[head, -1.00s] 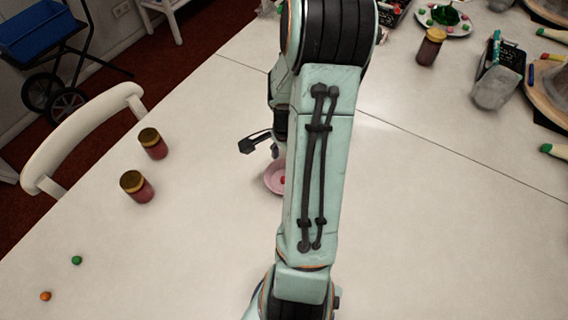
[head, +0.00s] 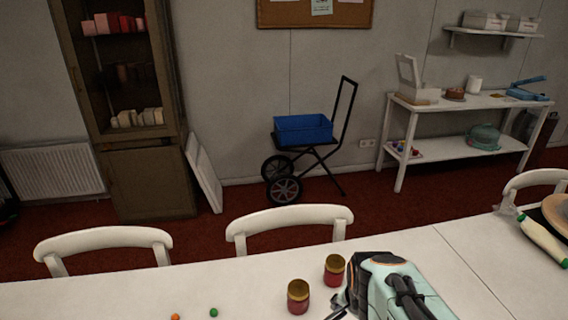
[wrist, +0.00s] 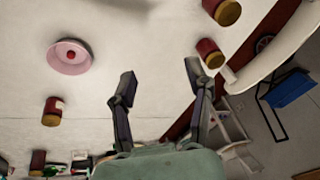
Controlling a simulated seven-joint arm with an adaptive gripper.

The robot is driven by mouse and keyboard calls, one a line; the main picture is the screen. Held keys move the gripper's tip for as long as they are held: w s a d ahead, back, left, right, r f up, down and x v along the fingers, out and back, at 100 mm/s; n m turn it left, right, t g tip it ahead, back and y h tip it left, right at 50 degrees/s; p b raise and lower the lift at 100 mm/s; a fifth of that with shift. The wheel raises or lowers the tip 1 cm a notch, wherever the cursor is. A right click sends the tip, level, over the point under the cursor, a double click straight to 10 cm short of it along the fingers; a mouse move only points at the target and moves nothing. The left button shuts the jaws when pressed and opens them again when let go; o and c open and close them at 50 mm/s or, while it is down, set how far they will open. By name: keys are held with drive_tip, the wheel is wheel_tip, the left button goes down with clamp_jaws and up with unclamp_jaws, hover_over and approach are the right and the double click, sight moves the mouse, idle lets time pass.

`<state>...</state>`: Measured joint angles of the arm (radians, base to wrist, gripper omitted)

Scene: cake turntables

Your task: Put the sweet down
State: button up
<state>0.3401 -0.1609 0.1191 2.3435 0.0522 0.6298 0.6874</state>
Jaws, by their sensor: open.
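A small red sweet (wrist: 71,55) lies in a round pink dish (wrist: 56,65) on the white table, at the upper left of the wrist view. My gripper (wrist: 160,76) is open, with its two fingers wide apart and nothing between them. It is to the side of the dish, apart from it. A green sweet (head: 213,312) and an orange sweet (head: 175,317) lie on the table at the bottom of the head view. The dish is not in the head view now.
Two red jars with gold lids, one nearer (head: 298,297) and one farther (head: 335,270), stand close to my arm. Another jar (wrist: 52,111) stands near the dish. White chairs (head: 290,222) line the table's far edge. A blue crate trolley (head: 303,130) stands by the wall.

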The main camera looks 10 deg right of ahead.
drive_tip(key=s+a+n+g+y, duration=0.1)
drive_tip(key=s+a+n, duration=0.3)
drive_tip(key=s+n, duration=0.2)
drive_tip(key=s+a+n+g+y, duration=0.1)
drive_tip(key=s+a+n+g, duration=0.1)
drive_tip(key=s+a+n, duration=0.3)
drive_tip(key=s+n, duration=0.1)
drive_tip(key=s, duration=0.3)
drive_tip(key=shift+r+g, duration=0.3)
